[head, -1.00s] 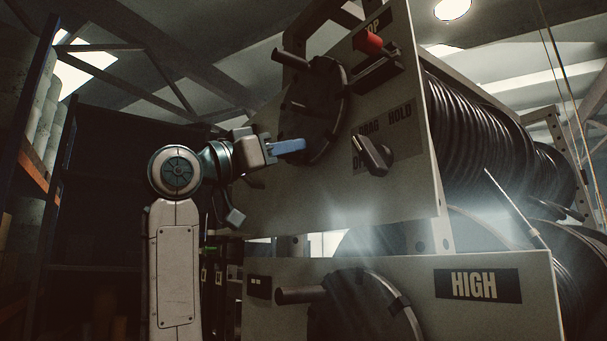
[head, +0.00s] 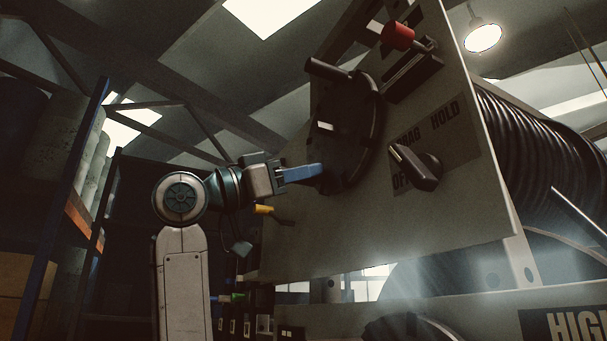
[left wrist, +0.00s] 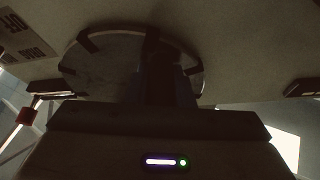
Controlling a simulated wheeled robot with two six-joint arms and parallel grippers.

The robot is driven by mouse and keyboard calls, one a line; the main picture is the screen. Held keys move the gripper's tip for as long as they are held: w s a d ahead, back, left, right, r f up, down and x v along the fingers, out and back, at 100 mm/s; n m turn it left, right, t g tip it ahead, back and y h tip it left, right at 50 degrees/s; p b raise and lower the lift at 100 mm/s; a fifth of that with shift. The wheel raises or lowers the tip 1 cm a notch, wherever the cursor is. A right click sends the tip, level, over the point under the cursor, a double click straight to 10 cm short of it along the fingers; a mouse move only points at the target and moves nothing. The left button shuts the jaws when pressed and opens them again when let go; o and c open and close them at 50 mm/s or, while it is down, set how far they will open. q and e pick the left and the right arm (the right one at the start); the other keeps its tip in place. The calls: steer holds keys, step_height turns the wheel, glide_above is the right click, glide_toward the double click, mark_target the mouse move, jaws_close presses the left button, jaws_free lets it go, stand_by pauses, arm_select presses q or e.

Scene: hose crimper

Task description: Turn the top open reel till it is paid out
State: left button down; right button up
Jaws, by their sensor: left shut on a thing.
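The top reel's dark hand wheel (head: 352,125) sits on the pale end plate, with a stub handle (head: 328,69) at its upper left. Black hose (head: 525,135) is wound on the reel behind the plate. My left gripper (head: 318,172), with blue fingers, is shut at the wheel's lower left edge; its exact hold on the rim is hard to make out. In the left wrist view the wheel (left wrist: 110,65) fills the upper middle, with dark tabs around its rim. The fingers there are dark and hide part of it. My right gripper is not seen.
A selector knob (head: 416,167) sits among the labels DRAG, HOLD and OFF. A red-ended lever (head: 398,36) stands in a slot above the wheel. A lower reel marked HIGH (head: 575,326) is below. Shelving (head: 88,160) stands at the left.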

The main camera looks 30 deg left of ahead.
arm_select(q)
steer(key=shift+r, duration=0.15)
steer(key=c, duration=1.3)
jaws_free()
steer(key=shift+s, duration=0.1)
steer(key=b+v, duration=0.6)
steer(key=v, duration=0.5)
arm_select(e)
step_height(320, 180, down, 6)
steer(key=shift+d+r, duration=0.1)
